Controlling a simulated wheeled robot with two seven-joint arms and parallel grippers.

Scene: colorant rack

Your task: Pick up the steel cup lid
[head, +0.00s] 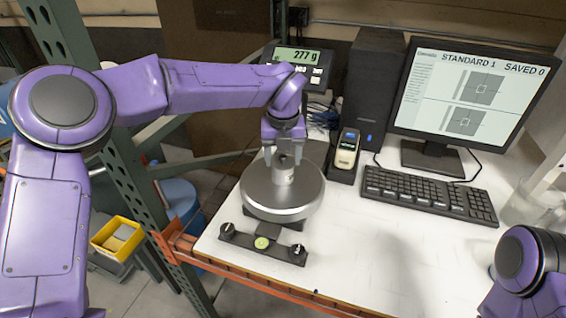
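A small steel cup (283,175) stands upright on the round steel pan (258,199) of a scale. Its top, where the lid would sit, lies between my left gripper's fingers, and I cannot make out the lid apart from the cup. My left gripper (283,161) points straight down over the pan, with one finger on each side of the cup's top. The fingers stand apart; whether they touch the metal is too small to tell. My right gripper is out of view; only a purple part of my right arm shows at the lower right.
The scale's display (297,56) reads 277 g. A black bar with a green level (262,243) sits in front of the pan. A handheld device (347,150), a speaker (372,80), a monitor (470,90) and a keyboard (428,192) stand right. The front white tabletop (390,255) is clear.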

